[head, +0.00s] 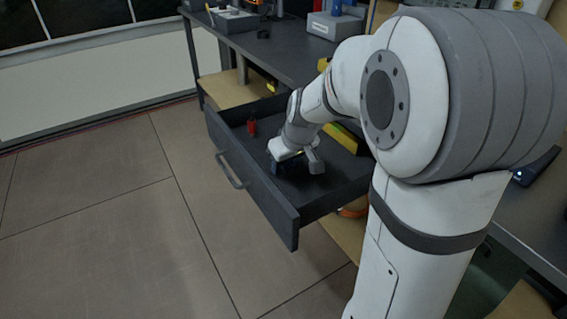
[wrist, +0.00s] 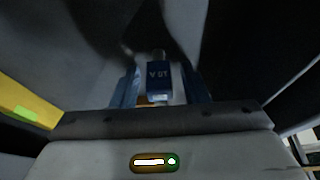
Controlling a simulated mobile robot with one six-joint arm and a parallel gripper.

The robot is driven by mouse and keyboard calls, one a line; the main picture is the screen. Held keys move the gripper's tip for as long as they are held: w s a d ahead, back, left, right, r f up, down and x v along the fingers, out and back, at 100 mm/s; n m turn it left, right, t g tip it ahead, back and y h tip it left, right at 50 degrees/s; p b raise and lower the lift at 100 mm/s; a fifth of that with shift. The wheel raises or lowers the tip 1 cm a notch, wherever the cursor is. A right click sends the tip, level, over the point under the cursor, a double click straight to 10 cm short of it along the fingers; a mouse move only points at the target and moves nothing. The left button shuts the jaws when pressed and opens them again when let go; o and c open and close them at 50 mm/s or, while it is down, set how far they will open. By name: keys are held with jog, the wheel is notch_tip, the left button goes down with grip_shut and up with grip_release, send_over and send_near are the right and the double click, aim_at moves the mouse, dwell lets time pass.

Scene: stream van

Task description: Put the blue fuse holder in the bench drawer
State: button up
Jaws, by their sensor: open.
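The bench drawer (head: 262,190) is pulled out below the dark workbench. My gripper (head: 294,166) is low inside the drawer and open. In the head view the gripper hides most of that spot, so I cannot tell whether the piece rests on the drawer floor or touches a finger.
A small red item (head: 251,127) stands in the drawer toward its left end. A yellow item (head: 344,138) lies behind my gripper and also shows in the wrist view (wrist: 25,105). The bench top (head: 285,50) carries several items at the back. The floor (head: 100,220) left of the drawer is clear.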

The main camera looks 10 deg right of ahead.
jog(key=shift+r, duration=0.1)
jog(key=shift+r, duration=0.25)
jog(key=p+v, duration=0.4)
jog(key=v, duration=0.7)
jog(key=shift+s+r, duration=0.25)
jog(key=shift+r, duration=0.05)
jog(key=s+a+r+m+g+h+p, duration=0.1)
jog(key=s+r+m+p, duration=0.2)
jog(key=s+r+p, duration=1.4)
notch_tip(320, 180, up, 3)
jog(key=p, duration=0.7)
jog(key=shift+m+g, duration=0.3)
jog(key=shift+a, duration=0.1)
jog(key=shift+c, duration=0.5)
